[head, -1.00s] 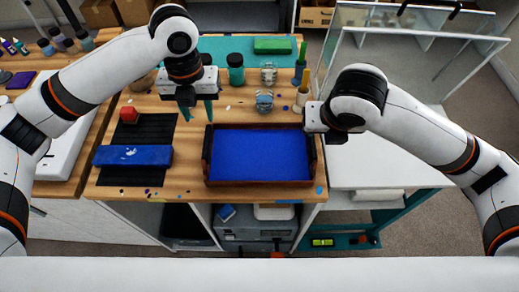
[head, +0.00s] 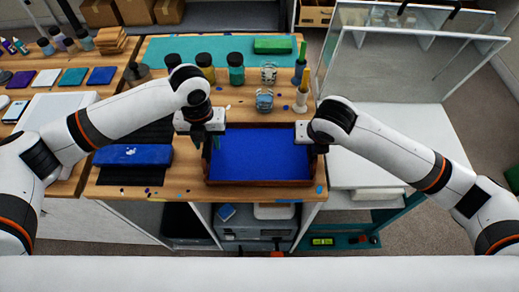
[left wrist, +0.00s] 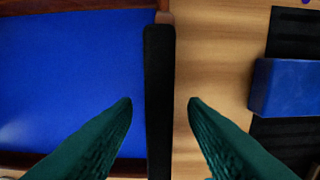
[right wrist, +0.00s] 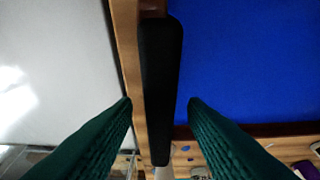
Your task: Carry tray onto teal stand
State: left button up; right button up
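The tray (head: 262,183), a brown wooden frame with a bright blue inside, sits flat on the wooden table. My left gripper (head: 208,142) is open over its left end. In the left wrist view the black left handle (left wrist: 159,70) stands between the two green fingers, with gaps on both sides. My right gripper (head: 313,143) is at the right end. In the right wrist view the black right handle (right wrist: 161,70) lies between its open fingers. A teal frame (head: 405,205) under a white top (head: 375,155) stands to the right of the table and may be the teal stand.
A blue block (head: 132,156) lies on a black mat (head: 130,176) left of the tray. Several jars (head: 236,68) and clear cups (head: 265,98) stand behind the tray. A clear-panelled enclosure (head: 405,60) rises at the back right. The white top looks mostly clear.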

pick_arm(q)
jog(key=shift+c, duration=0.2)
pick_arm(e)
jog(key=shift+c, duration=0.2)
pick_arm(q)
grip_shut()
pick_arm(e)
grip_shut()
pick_arm(q)
jog(key=shift+r, duration=0.1)
pick_arm(e)
jog(key=shift+r, duration=0.15)
